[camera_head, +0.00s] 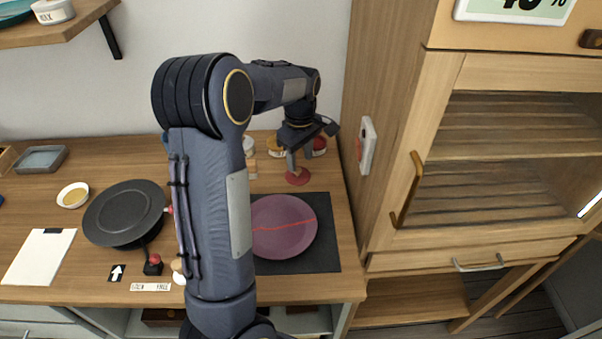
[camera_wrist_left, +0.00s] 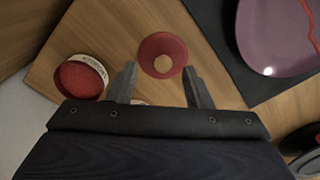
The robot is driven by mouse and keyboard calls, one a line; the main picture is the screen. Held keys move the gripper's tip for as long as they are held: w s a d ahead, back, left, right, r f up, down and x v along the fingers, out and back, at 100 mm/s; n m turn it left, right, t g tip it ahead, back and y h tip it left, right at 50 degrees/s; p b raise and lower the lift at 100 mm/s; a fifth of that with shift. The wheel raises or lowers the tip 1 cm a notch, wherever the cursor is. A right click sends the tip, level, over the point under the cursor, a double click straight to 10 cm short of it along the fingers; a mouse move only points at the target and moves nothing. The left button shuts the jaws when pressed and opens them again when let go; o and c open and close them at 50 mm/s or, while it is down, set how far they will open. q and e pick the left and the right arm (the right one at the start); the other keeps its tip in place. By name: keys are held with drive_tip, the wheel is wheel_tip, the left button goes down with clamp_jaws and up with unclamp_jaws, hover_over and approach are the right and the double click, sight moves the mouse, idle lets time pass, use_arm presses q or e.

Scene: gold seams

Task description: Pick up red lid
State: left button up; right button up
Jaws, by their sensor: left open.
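The red lid (camera_head: 297,178) is a small round disc lying on the wooden table, just behind the dark mat. In the left wrist view the red lid (camera_wrist_left: 149,48) shows a pale wooden knob at its centre. My left gripper (camera_head: 298,165) points down just above the lid, with its fingers apart. In the left wrist view the lid lies ahead of and between the fingertips of my left gripper (camera_wrist_left: 160,72); I cannot tell whether they touch it. My right gripper is out of view.
An open jar with red contents (camera_wrist_left: 80,78) and a label stands beside the lid. A purple plate (camera_head: 290,215) with a red seam lies on the dark mat (camera_head: 322,255). A wooden cabinet (camera_head: 385,130) stands close on the right. A black round plate (camera_head: 125,212) is at left.

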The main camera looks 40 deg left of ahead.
sight(298, 169)
use_arm(q)
drive_tip(key=f, duration=0.3)
drive_tip(key=shift+s+a+f, duration=0.2)
drive_tip(key=shift+a+f, duration=0.05)
drive_tip(key=shift+f, duration=0.1)
clamp_jaws()
drive_tip(key=shift+r, duration=0.1)
